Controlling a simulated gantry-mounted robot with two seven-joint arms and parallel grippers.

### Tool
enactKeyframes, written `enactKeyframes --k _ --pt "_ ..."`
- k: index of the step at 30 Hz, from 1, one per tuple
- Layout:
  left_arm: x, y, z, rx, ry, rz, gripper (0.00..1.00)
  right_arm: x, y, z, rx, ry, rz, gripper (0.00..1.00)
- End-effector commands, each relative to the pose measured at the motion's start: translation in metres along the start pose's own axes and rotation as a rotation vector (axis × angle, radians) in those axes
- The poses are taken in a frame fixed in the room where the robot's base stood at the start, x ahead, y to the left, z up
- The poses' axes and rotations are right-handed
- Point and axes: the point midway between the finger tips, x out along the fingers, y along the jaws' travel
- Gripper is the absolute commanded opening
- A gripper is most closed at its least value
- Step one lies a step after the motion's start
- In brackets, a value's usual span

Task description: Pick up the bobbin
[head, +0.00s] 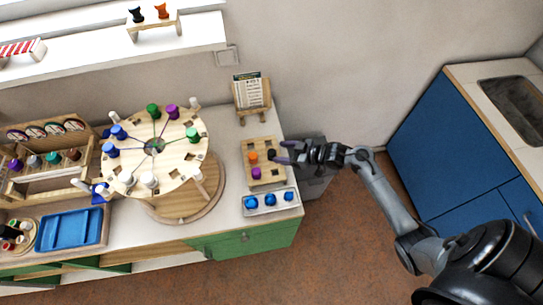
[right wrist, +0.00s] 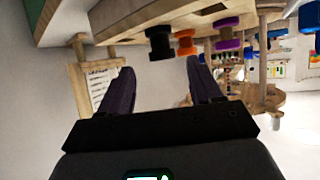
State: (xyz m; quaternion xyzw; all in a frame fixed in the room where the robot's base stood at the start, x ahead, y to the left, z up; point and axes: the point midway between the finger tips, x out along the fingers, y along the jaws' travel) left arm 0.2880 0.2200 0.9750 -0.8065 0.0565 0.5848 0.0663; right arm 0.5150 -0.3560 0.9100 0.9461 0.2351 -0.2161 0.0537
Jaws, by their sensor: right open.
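A black bobbin (right wrist: 160,43), an orange bobbin (right wrist: 185,43) and a purple bobbin (right wrist: 226,35) show in the right wrist view, which looks upside down. In the head view the orange bobbin (head: 253,157) and purple bobbin (head: 256,173) stand on a small wooden board (head: 264,178). The black bobbin (head: 272,154) is at its right side, close to my right gripper. My right gripper (head: 286,154) is open and empty at the board's right edge. In the right wrist view the black bobbin appears beyond the gap between the fingertips (right wrist: 161,78), apart from them. My left gripper is not seen.
A round wooden wheel (head: 180,145) with several coloured bobbins stands left of the board. A tray of blue knobs (head: 269,210) lies in front. A card on a wooden stand (head: 250,112) is behind.

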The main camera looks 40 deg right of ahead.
Motion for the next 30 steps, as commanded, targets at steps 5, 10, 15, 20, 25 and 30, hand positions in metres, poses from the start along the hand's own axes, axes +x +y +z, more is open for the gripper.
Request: enactKeyframes --k 5,10,15,20,25,30 --pt "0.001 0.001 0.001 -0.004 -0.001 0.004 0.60 0.014 -0.002 0.000 0.002 0.001 0.000 0.64" --pt "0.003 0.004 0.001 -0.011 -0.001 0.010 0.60 0.036 -0.004 0.001 0.003 0.002 0.000 0.64" --pt "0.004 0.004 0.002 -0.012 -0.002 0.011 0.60 0.051 -0.004 0.002 0.002 0.000 0.000 0.64" --pt "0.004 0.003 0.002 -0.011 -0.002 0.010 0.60 0.053 -0.004 0.002 0.000 -0.001 0.001 0.64" --pt "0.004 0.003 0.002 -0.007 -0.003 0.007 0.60 0.052 -0.004 0.002 0.000 -0.001 0.001 0.56" --pt "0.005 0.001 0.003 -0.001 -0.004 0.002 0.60 0.052 -0.004 0.002 0.000 -0.001 0.001 0.30"
